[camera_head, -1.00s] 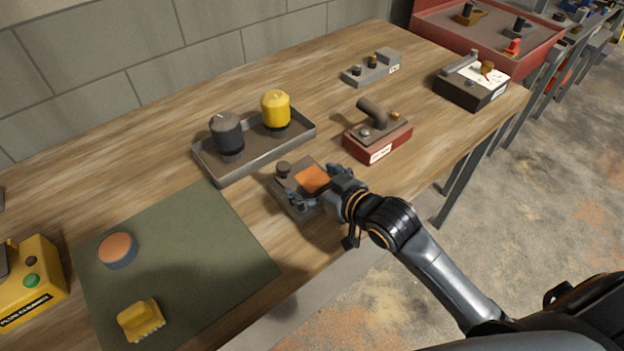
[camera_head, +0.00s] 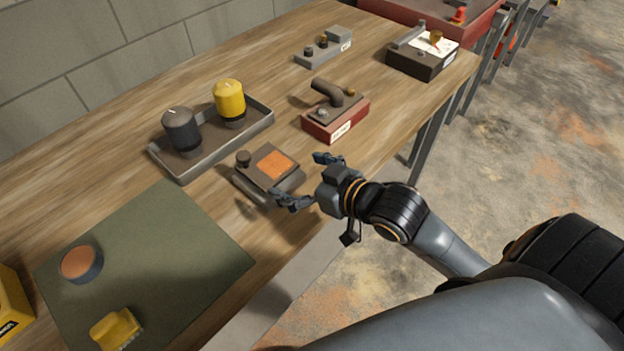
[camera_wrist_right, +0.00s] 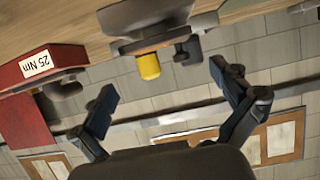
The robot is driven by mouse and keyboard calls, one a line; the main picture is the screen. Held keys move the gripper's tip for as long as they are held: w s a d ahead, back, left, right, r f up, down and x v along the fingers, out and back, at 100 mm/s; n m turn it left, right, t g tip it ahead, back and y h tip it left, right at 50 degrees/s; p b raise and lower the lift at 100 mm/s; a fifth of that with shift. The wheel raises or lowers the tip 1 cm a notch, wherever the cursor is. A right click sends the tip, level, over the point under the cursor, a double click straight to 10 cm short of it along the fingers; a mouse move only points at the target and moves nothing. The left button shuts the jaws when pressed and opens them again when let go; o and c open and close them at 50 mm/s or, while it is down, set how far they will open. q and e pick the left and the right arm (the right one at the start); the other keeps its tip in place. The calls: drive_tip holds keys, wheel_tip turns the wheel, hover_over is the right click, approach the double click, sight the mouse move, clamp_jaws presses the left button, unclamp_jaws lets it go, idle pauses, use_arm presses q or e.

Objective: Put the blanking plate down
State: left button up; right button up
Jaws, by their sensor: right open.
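A flat orange square, which looks like the blanking plate (camera_head: 276,164), lies on top of a dark grey block with a small knob, near the table's front edge. My right gripper (camera_head: 301,179) is open and empty just to the right of this block, apart from the plate. In the right wrist view the open fingers (camera_wrist_right: 168,88) have nothing between them. The underside of a dark block shows at the top there, seen at a tilt. My left gripper is not in view.
A metal tray (camera_head: 208,153) with a dark filter and a yellow filter (camera_head: 229,98) stands behind the block. A red block (camera_head: 336,118) with a bent pipe is to the right. A green mat (camera_head: 170,252) with a round puck and a yellow brush lies at left.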

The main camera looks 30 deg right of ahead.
drive_tip(key=p+v, duration=0.3)
drive_tip(key=v, duration=0.1)
drive_tip(key=shift+s+d+r, duration=0.1)
drive_tip(key=shift+s+r, duration=0.05)
drive_tip(key=shift+s, duration=0.15)
